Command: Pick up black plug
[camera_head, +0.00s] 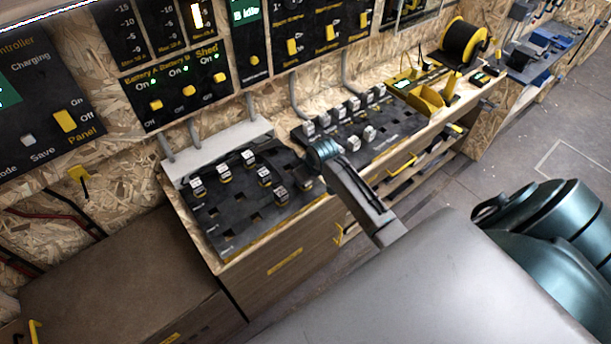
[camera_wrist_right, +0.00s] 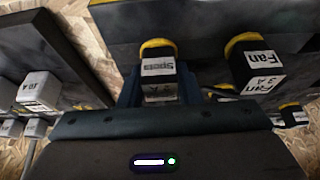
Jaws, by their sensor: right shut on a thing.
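A black plug (camera_wrist_right: 158,72) with a yellow top and a white label, apparently "Spots", stands between the blue fingers of my right gripper (camera_wrist_right: 160,92) in the right wrist view. The gripper is shut on it. Its lower part is hidden by the gripper body. A second black plug (camera_wrist_right: 254,70), labelled "Fan 3 A", is beside it on the right, apart from the fingers. In the head view, several black plugs (camera_head: 249,157) sit on the left dark socket board (camera_head: 240,213). My right arm reaches over this board's right edge, and its fingers cannot be made out there. My left gripper is not in view.
A second socket board (camera_head: 385,143) with grey plugs lies to the right. A grey plug (camera_wrist_right: 38,92) marked "10 A" shows left in the wrist view. A black and yellow cable reel (camera_head: 462,42) stands farther back. Switch panels (camera_head: 174,89) line the wall. Floor is open at right.

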